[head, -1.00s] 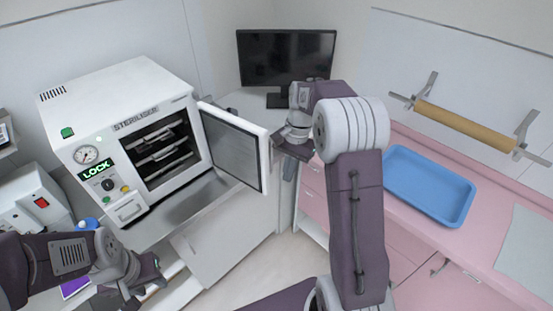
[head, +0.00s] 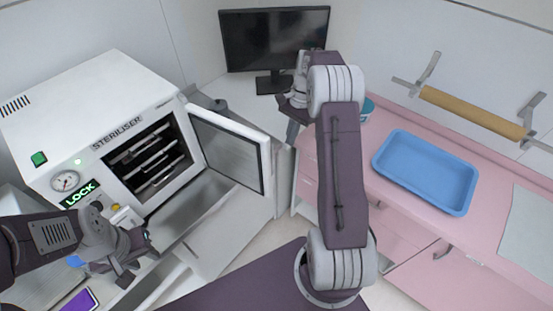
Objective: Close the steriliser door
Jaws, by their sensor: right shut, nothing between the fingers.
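The white steriliser (head: 90,100) stands on the counter at the left, its front facing right. Its door (head: 228,150) is hinged at the right side of the opening and stands wide open. The chamber (head: 150,160) shows several metal trays inside. The front panel has a gauge and a lit LOCK display (head: 79,195). My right gripper (head: 291,132) is shut and empty, just right of the door's free edge; I cannot tell whether it touches. My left gripper (head: 138,262) is open and empty, low in front of the steriliser, covering part of its lower front.
A monitor (head: 275,40) stands behind the door on the counter. At the right, a pink counter holds a blue tray (head: 425,170), with a paper roll (head: 470,112) on the wall above. A purple-screened item (head: 78,303) lies at lower left.

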